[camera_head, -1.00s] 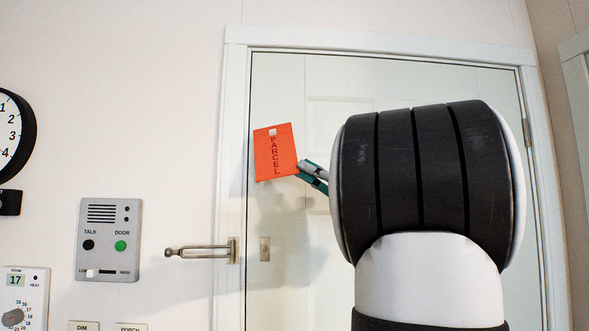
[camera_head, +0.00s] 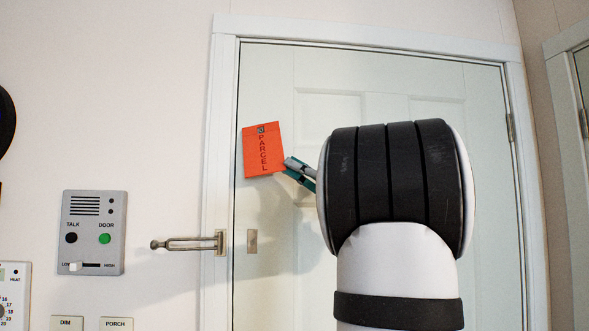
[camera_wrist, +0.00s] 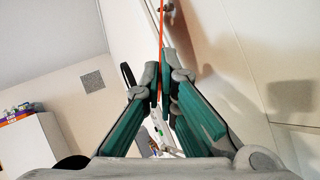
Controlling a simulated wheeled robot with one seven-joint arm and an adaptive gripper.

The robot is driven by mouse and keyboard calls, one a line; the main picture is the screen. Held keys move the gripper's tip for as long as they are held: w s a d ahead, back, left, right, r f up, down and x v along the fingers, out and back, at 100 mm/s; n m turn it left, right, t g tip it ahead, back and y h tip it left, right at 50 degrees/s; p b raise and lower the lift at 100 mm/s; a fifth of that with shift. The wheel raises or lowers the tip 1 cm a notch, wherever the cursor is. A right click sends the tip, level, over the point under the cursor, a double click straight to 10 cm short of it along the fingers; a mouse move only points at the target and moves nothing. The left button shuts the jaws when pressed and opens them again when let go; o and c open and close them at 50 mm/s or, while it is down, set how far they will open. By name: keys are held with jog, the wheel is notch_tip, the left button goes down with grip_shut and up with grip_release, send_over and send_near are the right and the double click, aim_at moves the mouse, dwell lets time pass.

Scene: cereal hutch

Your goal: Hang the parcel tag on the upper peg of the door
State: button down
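The orange parcel tag (camera_head: 263,155) is upright, slightly tilted, in front of the upper left of the white door (camera_head: 410,85). My gripper (camera_head: 287,168) is shut on its lower right corner. In the wrist view the tag (camera_wrist: 161,40) shows edge-on, rising from between the fingertips (camera_wrist: 158,78). A small grey peg (camera_wrist: 168,7) on the door shows beside the tag's far end. In the head view something grey shows in the tag's top hole. I cannot tell whether the peg passes through the hole or only lies behind it.
A metal latch bar (camera_head: 190,244) sticks out left of the door edge, below the tag. An intercom panel (camera_head: 93,232) and switch plates (camera_head: 116,324) are on the left wall. My arm hides much of the door's middle.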

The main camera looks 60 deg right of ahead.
dwell(0.4)
jog(key=c, duration=1.7)
grip_release()
jog(key=shift+s, duration=0.1)
jog(key=v, duration=1.2)
